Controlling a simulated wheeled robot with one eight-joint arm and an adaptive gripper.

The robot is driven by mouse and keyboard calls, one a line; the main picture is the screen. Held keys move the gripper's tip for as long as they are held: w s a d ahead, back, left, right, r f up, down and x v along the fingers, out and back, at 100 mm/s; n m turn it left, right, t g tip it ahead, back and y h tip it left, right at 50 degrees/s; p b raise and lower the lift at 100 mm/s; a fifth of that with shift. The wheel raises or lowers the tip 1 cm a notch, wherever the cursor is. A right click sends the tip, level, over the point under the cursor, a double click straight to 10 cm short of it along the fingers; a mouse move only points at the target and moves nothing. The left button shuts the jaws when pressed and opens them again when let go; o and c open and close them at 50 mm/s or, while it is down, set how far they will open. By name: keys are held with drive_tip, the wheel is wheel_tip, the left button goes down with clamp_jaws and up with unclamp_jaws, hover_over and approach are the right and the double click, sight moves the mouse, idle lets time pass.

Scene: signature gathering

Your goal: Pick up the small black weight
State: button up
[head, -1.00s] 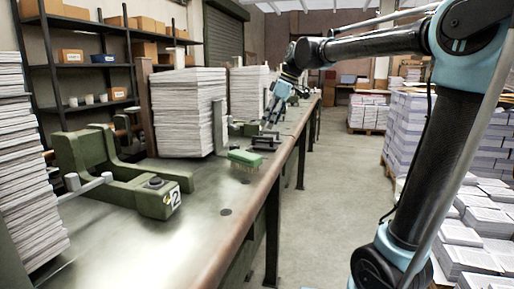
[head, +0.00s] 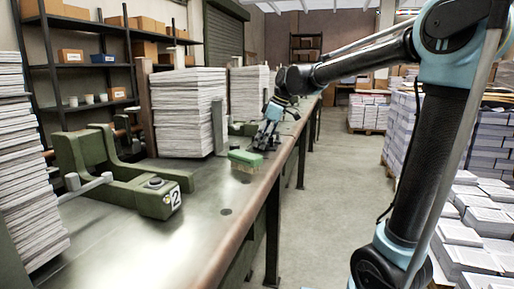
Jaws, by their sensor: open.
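The small black weight (head: 270,146) lies on the green bench top (head: 205,224), near its right edge, just beyond a green-backed brush (head: 245,158). My gripper (head: 264,141) points down at the weight and covers much of it. Its fingers are small and dark here, and they look open. I cannot tell whether they touch the weight or straddle it.
Tall paper stacks (head: 186,112) stand along the bench's back side. A green clamp device (head: 155,203) marked 2 sits in front on the bench. The brush is close to my gripper on the near side. The aisle floor (head: 322,190) at right is clear.

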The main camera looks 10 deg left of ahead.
drive_tip(key=shift+c, duration=0.3)
drive_tip(key=c, duration=1.4)
clamp_jaws()
drive_tip(key=shift+r, duration=0.15)
